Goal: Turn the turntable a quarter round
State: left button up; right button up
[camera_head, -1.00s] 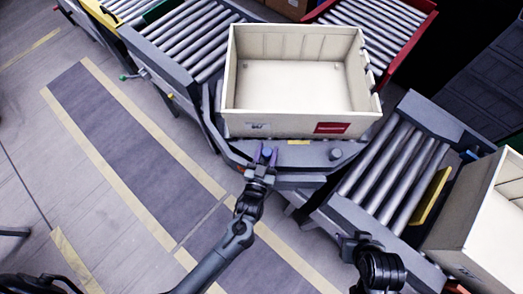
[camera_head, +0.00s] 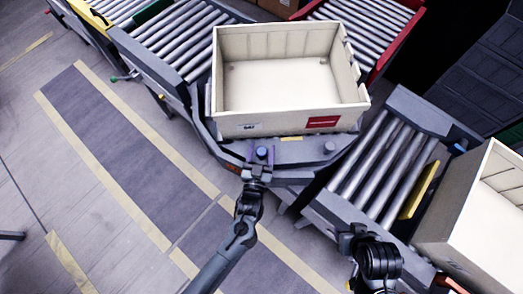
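The turntable (camera_head: 292,150) is a grey platform among the roller conveyors, with an open cream crate (camera_head: 262,122) standing on it. Two small round knobs stand on its near rim, a bluish one (camera_head: 262,152) and a grey one (camera_head: 329,147). My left gripper (camera_head: 262,158) is at the near rim, its purple-tinted fingers on either side of the bluish knob. The fingers look apart; whether they touch the knob cannot be told. My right gripper (camera_head: 349,236) is at the lower right beside the right conveyor, partly hidden by its own wrist.
Roller conveyors lead off at the upper left (camera_head: 180,40), the upper right (camera_head: 368,28) and the lower right (camera_head: 385,165). A second cream crate (camera_head: 470,215) stands at the right edge. The floor (camera_head: 130,170) at the left is clear.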

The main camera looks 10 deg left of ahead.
pick_arm(q)
jog(key=shift+s, duration=0.15)
jog(key=s, duration=1)
jog(key=shift+s, duration=0.3)
jog(key=shift+d, duration=0.1)
jog(key=shift+c, duration=0.2)
